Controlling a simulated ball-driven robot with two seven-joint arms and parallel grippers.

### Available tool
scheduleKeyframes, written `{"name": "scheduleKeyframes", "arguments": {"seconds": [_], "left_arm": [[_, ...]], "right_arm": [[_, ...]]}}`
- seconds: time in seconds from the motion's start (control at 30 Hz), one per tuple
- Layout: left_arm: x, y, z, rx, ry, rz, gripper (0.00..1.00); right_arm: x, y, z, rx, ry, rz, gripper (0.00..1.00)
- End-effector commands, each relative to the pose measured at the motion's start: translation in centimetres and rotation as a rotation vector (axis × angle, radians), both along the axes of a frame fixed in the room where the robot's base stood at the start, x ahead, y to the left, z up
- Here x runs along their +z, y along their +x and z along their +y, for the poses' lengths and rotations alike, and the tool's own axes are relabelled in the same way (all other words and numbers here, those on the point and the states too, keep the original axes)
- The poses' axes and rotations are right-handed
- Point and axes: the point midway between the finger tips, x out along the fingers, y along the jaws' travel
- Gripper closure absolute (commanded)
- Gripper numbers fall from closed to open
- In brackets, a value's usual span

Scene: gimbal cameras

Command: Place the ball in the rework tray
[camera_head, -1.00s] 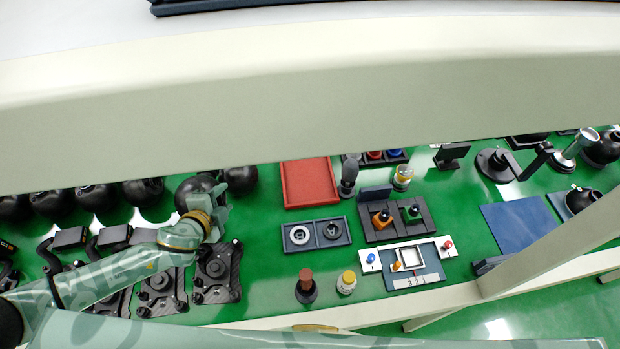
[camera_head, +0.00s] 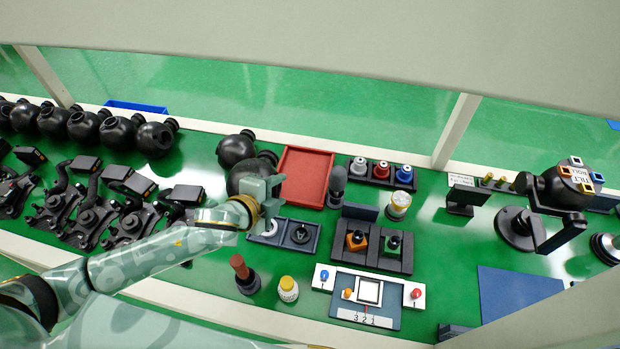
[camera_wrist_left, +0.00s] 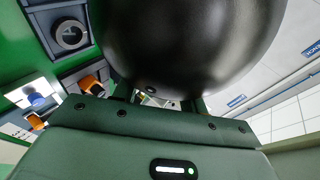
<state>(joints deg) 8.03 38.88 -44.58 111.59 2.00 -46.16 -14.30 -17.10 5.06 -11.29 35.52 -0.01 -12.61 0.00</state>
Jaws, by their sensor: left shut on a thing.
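My left gripper (camera_head: 266,190) is shut on a black ball (camera_head: 246,177), which shows just behind the fingers in the head view. In the left wrist view the glossy black ball (camera_wrist_left: 190,40) fills the upper middle, against the jaws. The red tray (camera_head: 318,190), likely the rework tray, lies just right of the held ball in the picture. The ball appears left of the tray's near left corner; its height above the bench is hard to tell. My right gripper is not in view.
Another black ball (camera_head: 236,149) sits behind the held one, left of the tray. A grey knob (camera_head: 337,180) stands at the tray's right edge. A two-pocket tray (camera_head: 312,232) lies in front. More black balls (camera_head: 120,132) line the back left.

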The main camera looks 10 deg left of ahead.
Motion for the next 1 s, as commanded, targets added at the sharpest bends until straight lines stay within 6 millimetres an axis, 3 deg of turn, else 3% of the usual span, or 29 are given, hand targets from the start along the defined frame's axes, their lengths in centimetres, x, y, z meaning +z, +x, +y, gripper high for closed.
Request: {"name": "scheduleKeyframes", "arguments": {"seconds": [0.17,0.43,0.6,0.9,1.0], "left_arm": [[-0.8,1.6,-0.2,-0.022,0.003,-0.006,0.95],[-4.4,8.8,-2.2,-0.023,0.003,-0.005,0.95],[-8.1,11.5,-3.0,-0.024,0.003,0.000,0.95],[-10.0,13.4,-3.5,-0.024,0.002,-0.003,0.95],[-11.6,13.6,-3.5,-0.023,0.002,0.000,0.95]], "right_arm": [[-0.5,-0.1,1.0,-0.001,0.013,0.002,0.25],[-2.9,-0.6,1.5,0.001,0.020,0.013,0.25],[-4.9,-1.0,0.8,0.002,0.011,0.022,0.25],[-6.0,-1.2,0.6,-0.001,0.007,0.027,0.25],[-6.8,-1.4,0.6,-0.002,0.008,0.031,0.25]]}}
